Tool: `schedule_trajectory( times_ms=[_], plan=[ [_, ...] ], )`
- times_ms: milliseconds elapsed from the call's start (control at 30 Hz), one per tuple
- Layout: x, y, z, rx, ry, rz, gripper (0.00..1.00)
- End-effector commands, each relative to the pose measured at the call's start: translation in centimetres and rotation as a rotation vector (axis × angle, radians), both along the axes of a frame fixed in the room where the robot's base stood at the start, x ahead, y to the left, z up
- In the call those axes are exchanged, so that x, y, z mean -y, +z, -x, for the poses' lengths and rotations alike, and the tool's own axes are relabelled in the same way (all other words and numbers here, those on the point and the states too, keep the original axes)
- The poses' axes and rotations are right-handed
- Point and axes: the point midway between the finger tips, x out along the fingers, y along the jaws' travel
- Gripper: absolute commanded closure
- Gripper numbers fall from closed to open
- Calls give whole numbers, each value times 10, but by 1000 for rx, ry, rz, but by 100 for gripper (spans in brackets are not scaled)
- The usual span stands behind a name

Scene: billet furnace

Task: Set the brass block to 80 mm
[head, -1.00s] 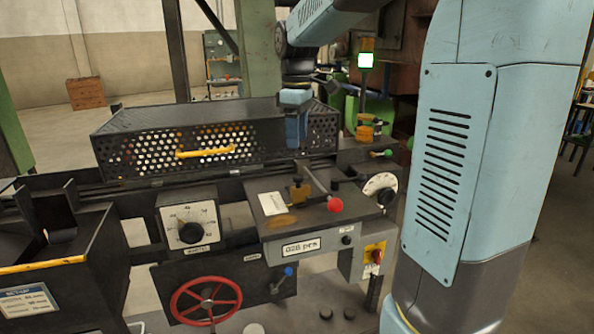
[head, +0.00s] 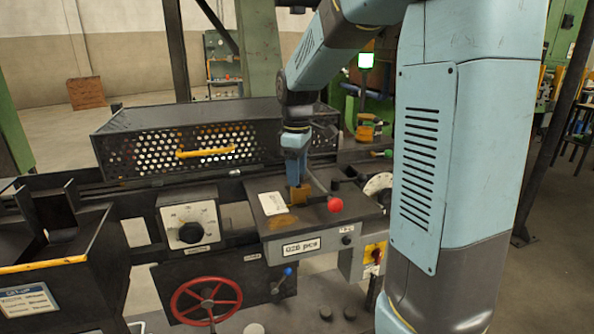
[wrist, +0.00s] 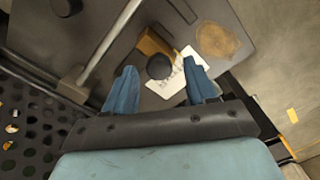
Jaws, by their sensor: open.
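The brass block (head: 300,195) sits on the dark top of the machine's carriage, beside a white scale plate (head: 273,203). In the wrist view the brass block (wrist: 152,42) has a round black knob (wrist: 159,66) by it, and the white plate (wrist: 186,76) lies partly under my fingers. My gripper (head: 295,181) points down just above the block in the head view. In the wrist view my gripper (wrist: 158,68) has its blue fingers apart, with the knob between them. I cannot tell whether the fingers touch anything. The plate's markings are too small to read.
A lever with a red ball (head: 335,204) stands close to the right of my gripper. A perforated guard with a yellow handle (head: 206,152) is behind. A dial (head: 190,233), a red handwheel (head: 206,299) and a setup card (head: 28,302) are at left.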

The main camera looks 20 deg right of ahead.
Motion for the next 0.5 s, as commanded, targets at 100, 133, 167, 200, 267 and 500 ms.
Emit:
schedule_trajectory(
  times_ms=[100, 133, 167, 200, 267, 500],
  plan=[
    [0, 0, 0, 0, 0, 0, 52],
    [0, 0, 0, 0, 0, 0, 55],
    [0, 0, 0, 0, 0, 0, 57],
    [0, 0, 0, 0, 0, 0, 61],
    [0, 0, 0, 0, 0, 0, 67],
    [0, 0, 0, 1, 0, 1, 90]
  ],
)
